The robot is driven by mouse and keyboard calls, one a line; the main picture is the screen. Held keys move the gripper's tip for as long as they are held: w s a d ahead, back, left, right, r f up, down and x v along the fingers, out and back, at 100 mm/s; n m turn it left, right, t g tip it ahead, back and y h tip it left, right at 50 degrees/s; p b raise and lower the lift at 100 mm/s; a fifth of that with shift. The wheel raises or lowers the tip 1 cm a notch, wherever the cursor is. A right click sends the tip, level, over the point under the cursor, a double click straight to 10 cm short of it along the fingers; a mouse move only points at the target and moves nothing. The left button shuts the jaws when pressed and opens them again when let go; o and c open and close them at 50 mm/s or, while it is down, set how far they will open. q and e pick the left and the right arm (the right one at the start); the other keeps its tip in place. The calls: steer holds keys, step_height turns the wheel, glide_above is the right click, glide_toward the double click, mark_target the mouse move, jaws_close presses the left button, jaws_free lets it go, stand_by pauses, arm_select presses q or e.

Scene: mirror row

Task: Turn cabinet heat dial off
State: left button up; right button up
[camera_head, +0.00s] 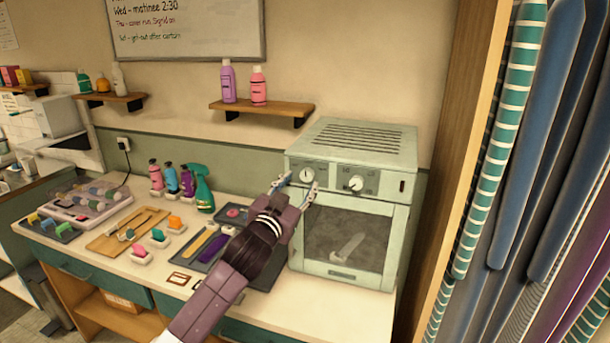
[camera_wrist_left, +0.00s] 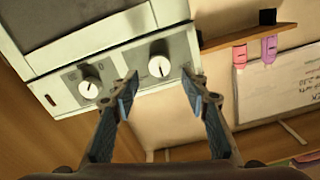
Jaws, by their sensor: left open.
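The pale green cabinet (camera_head: 352,145) stands at the right end of the counter, with its glass door (camera_head: 345,240) shut. Its front panel has two white dials, a left dial (camera_head: 306,174) and a right dial (camera_head: 356,184). Their labels are too small to read. My left gripper (camera_head: 296,187) is open and empty in front of the left dial. In the left wrist view, which is turned over, that dial (camera_wrist_left: 160,66) shows between the open fingertips (camera_wrist_left: 159,82), with its dark mark near upright. The other dial (camera_wrist_left: 90,88) lies outside the fingers. Contact cannot be told.
A green spray bottle (camera_head: 199,187) and several coloured bottles stand left of the cabinet. Trays with tools (camera_head: 205,245) cover the counter below my left arm. A wall shelf (camera_head: 262,109) holds two bottles. A wooden panel (camera_head: 450,170) and hanging fabrics are close on the right.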

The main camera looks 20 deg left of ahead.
mark_target(306, 176)
arm_select(q)
steer(key=shift+w+d+p, duration=0.1)
steer(key=shift+w+p, duration=0.5)
steer(key=shift+w, duration=1.75)
jaws_close()
